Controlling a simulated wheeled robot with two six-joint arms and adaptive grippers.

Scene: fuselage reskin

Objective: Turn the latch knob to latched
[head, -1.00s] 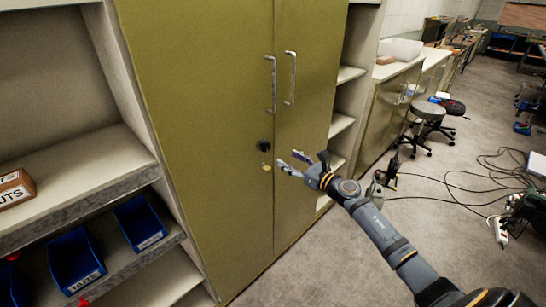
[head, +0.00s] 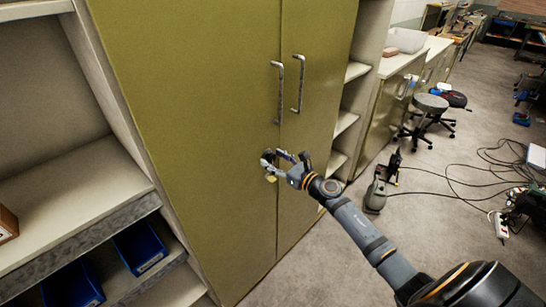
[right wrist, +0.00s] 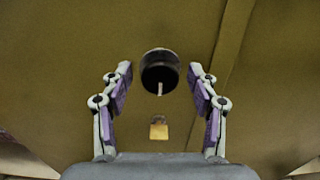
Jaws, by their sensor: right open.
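The latch knob (right wrist: 160,72) is a dark round knob with a pale mark on the olive cabinet (head: 190,90). In the right wrist view it sits centred beyond and between my fingertips. I cannot tell whether the fingers touch the knob. In the head view the gripper largely hides the knob. My left gripper is not in view.
Two vertical door handles (head: 279,92) (head: 298,84) stand above the knob. Open shelves (head: 75,195) with blue bins (head: 140,246) are on the left. Stools (head: 430,105), cables and a green-grey machine (head: 376,192) are on the floor to the right.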

